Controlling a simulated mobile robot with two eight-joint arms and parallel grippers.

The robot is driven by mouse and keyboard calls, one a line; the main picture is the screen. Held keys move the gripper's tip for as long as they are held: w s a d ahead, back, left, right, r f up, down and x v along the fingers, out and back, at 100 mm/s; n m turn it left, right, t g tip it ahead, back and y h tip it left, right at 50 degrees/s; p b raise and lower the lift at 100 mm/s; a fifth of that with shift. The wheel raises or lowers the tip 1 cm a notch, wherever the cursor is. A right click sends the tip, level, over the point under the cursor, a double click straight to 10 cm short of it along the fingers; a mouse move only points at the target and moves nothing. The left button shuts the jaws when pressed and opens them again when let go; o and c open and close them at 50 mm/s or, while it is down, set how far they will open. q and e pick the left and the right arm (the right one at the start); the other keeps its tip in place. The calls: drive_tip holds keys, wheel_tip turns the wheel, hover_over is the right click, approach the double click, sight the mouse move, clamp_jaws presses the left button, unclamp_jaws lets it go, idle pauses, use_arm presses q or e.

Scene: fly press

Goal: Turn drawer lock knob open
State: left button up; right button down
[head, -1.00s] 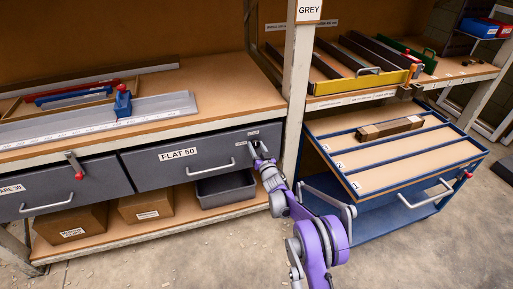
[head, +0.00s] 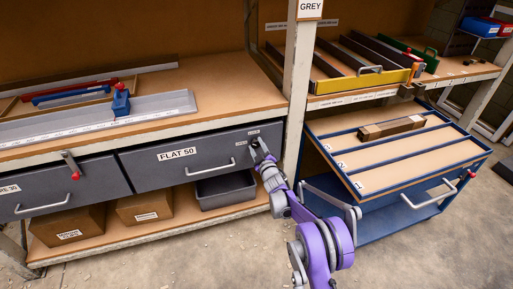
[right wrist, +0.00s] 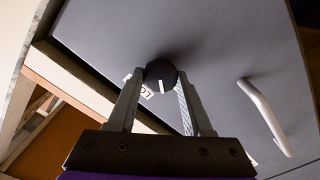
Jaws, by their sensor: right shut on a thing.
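The drawer lock knob (right wrist: 160,76) is round and black with a white pointer line. In the right wrist view its line points down, toward my gripper's palm. It sits on the front of the grey drawer labelled FLAT 50 (head: 215,166). My right gripper (right wrist: 159,88) has one finger on each side of the knob and is shut on it. A white label (right wrist: 146,92) beside the knob is partly hidden. In the head view my right gripper (head: 257,147) is at the drawer's upper right corner and hides most of the knob. My left gripper is not in view.
The drawer's bar handle (head: 211,168) is left of my gripper; it also shows in the right wrist view (right wrist: 265,115). A pale post (head: 296,90) stands close on the right. A blue trolley (head: 400,165) is farther right. A grey bin (head: 226,190) sits below the drawer.

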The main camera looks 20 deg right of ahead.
drive_tip(key=n, duration=0.6)
drive_tip(key=shift+f+n, duration=0.1)
drive_tip(key=shift+n, duration=0.2)
idle(0.5)
drive_tip(key=shift+c, duration=1.5)
unclamp_jaws()
drive_tip(key=shift+s, duration=0.1)
drive_tip(key=s+p, duration=0.1)
drive_tip(key=s, duration=0.9)
drive_tip(key=shift+s+d, duration=0.2)
drive_tip(key=shift+s, duration=0.15)
